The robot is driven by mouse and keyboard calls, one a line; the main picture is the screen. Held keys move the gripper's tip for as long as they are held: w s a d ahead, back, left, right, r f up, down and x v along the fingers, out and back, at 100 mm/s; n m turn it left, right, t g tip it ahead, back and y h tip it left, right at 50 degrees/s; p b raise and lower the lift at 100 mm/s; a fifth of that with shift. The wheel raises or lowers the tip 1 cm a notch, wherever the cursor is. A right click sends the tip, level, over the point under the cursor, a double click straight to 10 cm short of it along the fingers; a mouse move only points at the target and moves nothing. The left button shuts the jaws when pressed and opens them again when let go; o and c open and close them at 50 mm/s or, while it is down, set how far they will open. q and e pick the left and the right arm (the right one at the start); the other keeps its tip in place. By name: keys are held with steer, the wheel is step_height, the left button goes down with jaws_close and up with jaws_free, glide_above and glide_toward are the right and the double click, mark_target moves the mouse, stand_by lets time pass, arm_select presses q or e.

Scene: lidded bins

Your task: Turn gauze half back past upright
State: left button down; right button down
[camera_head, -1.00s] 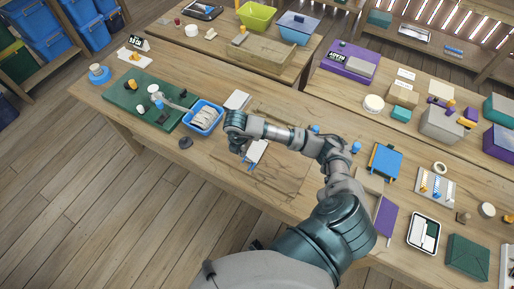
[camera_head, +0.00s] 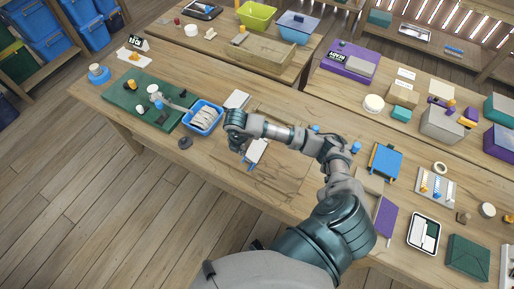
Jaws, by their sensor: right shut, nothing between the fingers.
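My right arm reaches in from the bottom. Its gripper (camera_head: 241,149) is shut and empty, pointing down over the worktable (camera_head: 215,165), with its fingertips partly hidden by the hand. A white panel with a blue edge (camera_head: 257,151) is just right of the gripper; I cannot tell whether they touch. Another pale flat panel (camera_head: 237,100) is just beyond the hand. I cannot read which one is the gauze half, and the arm hides much of the bin area between them. My left gripper is out of view.
A blue tray of pale packets (camera_head: 204,119) stands close left of the hand, beside a green mat (camera_head: 130,110) with small items. A dark round knob (camera_head: 185,142) lies in front of the tray. A blue-lidded box (camera_head: 385,161) stands right of the arm.

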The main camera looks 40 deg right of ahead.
steer(key=shift+f, duration=0.1)
steer(key=shift+a+f+b, duration=0.15)
steer(key=shift+f+b, duration=0.45)
steer(key=shift+f, duration=0.15)
steer(key=shift+f+b, duration=1.1)
steer(key=shift+f, duration=0.7)
step_height(320, 180, up, 4)
steer(key=p, duration=0.2)
steer(key=shift+s+f+p, duration=0.1)
steer(key=shift+f+p, duration=0.15)
steer(key=shift+p, duration=0.1)
steer(key=shift+f, duration=0.15)
steer(key=shift+w+a, duration=0.15)
steer(key=shift+w, duration=0.15)
